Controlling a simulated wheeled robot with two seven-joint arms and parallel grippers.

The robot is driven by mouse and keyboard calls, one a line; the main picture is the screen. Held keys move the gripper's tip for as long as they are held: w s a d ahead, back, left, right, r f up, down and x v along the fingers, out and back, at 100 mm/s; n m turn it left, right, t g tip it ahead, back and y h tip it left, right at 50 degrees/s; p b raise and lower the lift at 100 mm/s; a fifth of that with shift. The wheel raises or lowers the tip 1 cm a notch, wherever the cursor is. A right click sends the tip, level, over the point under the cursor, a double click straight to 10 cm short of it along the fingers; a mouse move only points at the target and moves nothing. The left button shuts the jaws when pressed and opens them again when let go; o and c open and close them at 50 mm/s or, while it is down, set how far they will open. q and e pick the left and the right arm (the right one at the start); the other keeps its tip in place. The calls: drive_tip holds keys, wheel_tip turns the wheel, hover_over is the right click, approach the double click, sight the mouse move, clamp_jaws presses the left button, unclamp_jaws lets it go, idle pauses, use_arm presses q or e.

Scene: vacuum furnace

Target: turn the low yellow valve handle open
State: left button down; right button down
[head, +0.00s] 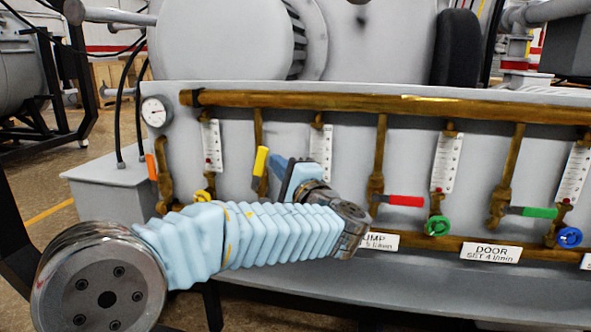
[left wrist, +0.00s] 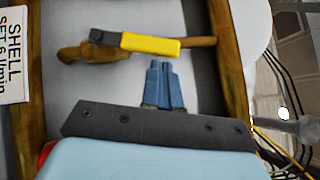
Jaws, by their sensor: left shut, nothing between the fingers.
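The yellow valve handle (head: 261,161) is a flat lever on a brass branch pipe, upright and roughly in line with it. In the left wrist view the yellow handle (left wrist: 152,44) lies across the top middle, its dark end to the left. My left gripper (head: 277,167) is just right of the handle in the head view. In the left wrist view its blue fingers (left wrist: 160,66) are together and empty, their tips close to the handle's yellow end. I cannot tell whether they touch it. My forearm hides the lower part of this branch. My right gripper is out of view.
Neighbouring levers are orange (head: 151,167), red (head: 406,201) and green (head: 539,212). A yellow round knob (head: 204,195) and a green one (head: 437,225) sit low on the panel. A brass manifold pipe (head: 330,101) runs above. A gauge (head: 155,111) is at upper left.

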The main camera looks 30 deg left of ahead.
sight(263, 155)
use_arm(q)
drive_tip(key=shift+a, duration=0.2)
drive_tip(key=a+r+n+g+h, duration=0.1)
drive_tip(key=a+n+b, duration=0.1)
drive_tip(key=shift+s+r+n+g+h, duration=0.3)
drive_tip(key=shift+r+n+g+h, duration=0.05)
drive_tip(key=shift+n+g+h, duration=0.05)
idle(0.4)
